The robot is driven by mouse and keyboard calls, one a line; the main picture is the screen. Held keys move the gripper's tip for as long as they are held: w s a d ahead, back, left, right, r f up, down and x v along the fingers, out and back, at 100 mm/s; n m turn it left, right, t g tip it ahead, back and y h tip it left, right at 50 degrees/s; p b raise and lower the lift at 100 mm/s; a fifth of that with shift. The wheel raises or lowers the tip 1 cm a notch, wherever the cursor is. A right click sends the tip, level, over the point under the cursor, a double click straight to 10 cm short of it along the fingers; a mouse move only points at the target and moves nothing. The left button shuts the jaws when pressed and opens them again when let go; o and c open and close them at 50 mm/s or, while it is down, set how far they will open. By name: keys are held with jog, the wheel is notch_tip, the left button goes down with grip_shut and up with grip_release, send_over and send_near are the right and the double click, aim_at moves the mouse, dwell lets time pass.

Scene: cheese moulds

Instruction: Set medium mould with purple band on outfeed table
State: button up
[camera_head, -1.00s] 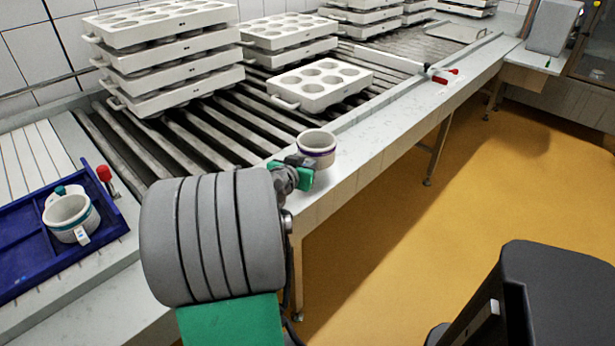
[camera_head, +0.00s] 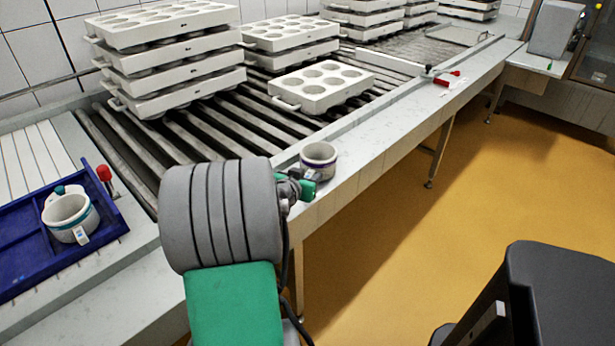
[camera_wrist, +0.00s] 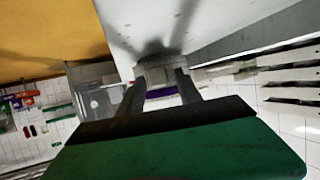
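The white mould with a purple band (camera_head: 319,157) is at the grey front ledge (camera_head: 375,140) of the roller table. My gripper (camera_head: 302,185) reaches it from the near side, partly hidden by my wrist. In the wrist view the mould (camera_wrist: 160,72) sits between the two fingers (camera_wrist: 160,88), which are closed against its sides, with the purple band showing between them. The mould looks upright; whether its base touches the ledge I cannot tell. A second white mould, with a teal band (camera_head: 70,215), stands in the blue tray at the left.
The blue tray (camera_head: 25,262) lies on the left counter beside a red knob (camera_head: 104,173). Stacked white mould blocks (camera_head: 175,75) and a single block (camera_head: 322,88) stand on the rollers. A red-handled bar (camera_head: 440,80) crosses farther along. The ledge between is clear.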

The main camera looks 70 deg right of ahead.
jog(key=shift+r, duration=0.2)
jog(key=shift+w+a+r, duration=0.1)
jog(key=shift+a+r, duration=0.05)
jog(key=shift+a, duration=0.15)
jog(key=p+v, duration=0.1)
jog(key=v, duration=1)
jog(key=shift+a, duration=0.25)
